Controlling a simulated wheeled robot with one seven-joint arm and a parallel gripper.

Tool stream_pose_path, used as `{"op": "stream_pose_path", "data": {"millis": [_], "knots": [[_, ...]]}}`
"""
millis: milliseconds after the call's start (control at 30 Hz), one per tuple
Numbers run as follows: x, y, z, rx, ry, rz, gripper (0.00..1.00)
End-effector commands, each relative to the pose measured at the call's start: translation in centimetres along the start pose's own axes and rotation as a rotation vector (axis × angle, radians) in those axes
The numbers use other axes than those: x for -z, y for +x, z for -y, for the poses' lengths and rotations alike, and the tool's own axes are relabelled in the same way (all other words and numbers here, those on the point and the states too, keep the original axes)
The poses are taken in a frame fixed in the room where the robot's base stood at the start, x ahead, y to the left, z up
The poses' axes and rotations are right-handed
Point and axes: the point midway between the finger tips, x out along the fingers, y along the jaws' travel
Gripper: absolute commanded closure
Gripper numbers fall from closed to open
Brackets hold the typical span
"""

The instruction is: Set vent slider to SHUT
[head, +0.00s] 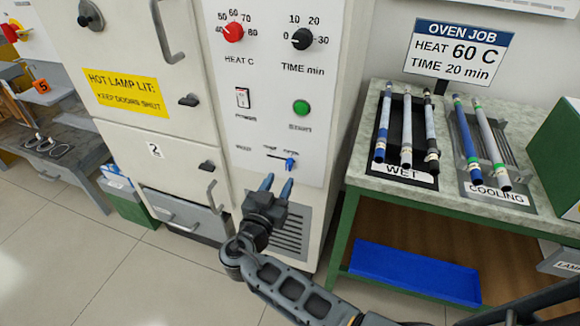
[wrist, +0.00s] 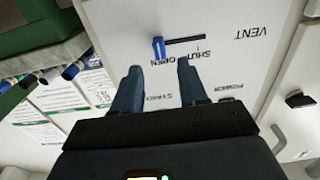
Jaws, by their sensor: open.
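The vent slider's blue knob (head: 290,163) is on the lower part of the oven's white control panel, at the right end of its short dark slot. In the wrist view the panel is turned over, and the knob (wrist: 158,48) is at the left end of the slot (wrist: 186,40). My gripper (head: 277,184) is open and empty, just below the knob. In the wrist view its fingertips (wrist: 158,67) lie either side of the knob's line, not visibly touching it.
Above the slider are a green button (head: 301,107), a power switch (head: 242,97) and two dials. Oven door latches (head: 189,100) are to the left. At right, a green-framed table (head: 352,172) holds rods on WET and COOLING racks.

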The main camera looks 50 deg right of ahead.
Motion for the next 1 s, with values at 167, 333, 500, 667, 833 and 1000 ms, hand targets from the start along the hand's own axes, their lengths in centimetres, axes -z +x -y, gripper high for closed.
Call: {"op": "stream_pose_path", "data": {"millis": [167,333,500,667,833,1000], "knots": [[0.2,2.9,-0.1,-0.003,0.0,0.002,0.57],[0.1,5.1,-0.1,-0.001,-0.002,0.002,0.57],[0.0,6.3,-0.1,-0.001,-0.001,0.003,0.57],[-0.1,6.4,-0.1,0.001,-0.001,0.003,0.57],[-0.1,6.4,-0.1,0.001,-0.001,0.003,0.62],[-0.1,6.4,-0.1,0.001,-0.001,0.003,0.79]]}}
